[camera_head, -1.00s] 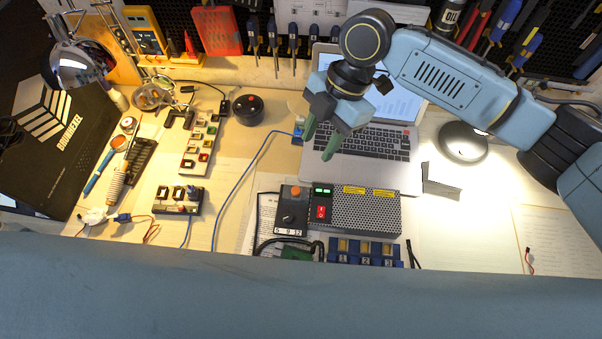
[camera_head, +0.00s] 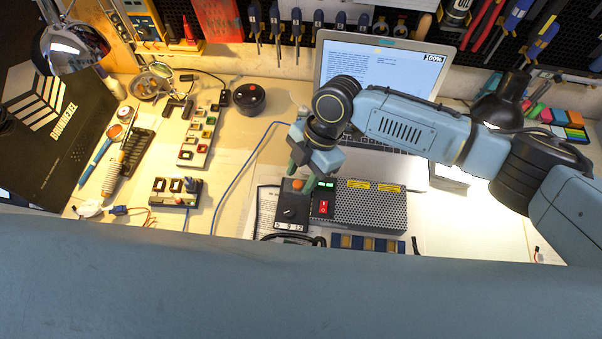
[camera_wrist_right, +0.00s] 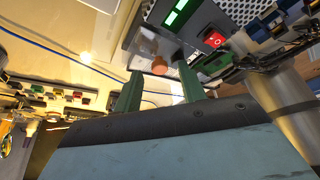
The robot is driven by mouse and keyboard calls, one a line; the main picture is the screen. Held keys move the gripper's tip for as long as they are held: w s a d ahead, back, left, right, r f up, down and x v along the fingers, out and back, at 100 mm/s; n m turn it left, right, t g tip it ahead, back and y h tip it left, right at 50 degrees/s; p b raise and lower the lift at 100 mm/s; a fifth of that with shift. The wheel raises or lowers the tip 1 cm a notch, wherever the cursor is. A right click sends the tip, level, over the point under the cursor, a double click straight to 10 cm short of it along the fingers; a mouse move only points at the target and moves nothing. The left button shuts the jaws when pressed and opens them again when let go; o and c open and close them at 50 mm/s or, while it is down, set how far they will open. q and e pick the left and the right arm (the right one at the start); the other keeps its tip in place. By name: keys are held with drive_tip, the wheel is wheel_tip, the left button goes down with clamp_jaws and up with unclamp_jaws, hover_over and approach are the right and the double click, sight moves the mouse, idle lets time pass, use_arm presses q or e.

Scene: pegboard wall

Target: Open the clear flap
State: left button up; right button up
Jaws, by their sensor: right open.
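A dark control box (camera_head: 291,211) with an orange button (camera_head: 298,184) and a black knob stands left of the perforated power supply. In the right wrist view, a clear, see-through flap (camera_wrist_right: 146,42) shows faintly around the orange button (camera_wrist_right: 158,66); its exact edges and tilt are hard to tell. My right gripper (camera_head: 300,175) is open, its green fingers pointing down just above the button end of the box. In the wrist view my right gripper's fingertips (camera_wrist_right: 159,76) are on either side of the button; contact with the flap cannot be told. My left gripper is out of view.
The power supply (camera_head: 371,207) with a red switch (camera_head: 323,207) is right of the control box. A laptop (camera_head: 379,75) stands behind, partly covered by my right arm. A blue cable (camera_head: 240,180) runs left of the box. Blue bins (camera_head: 367,243) sit in front.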

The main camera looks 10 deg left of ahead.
drive_tip(key=shift+s+a+f, duration=0.1)
drive_tip(key=shift+f, duration=0.2)
clamp_jaws()
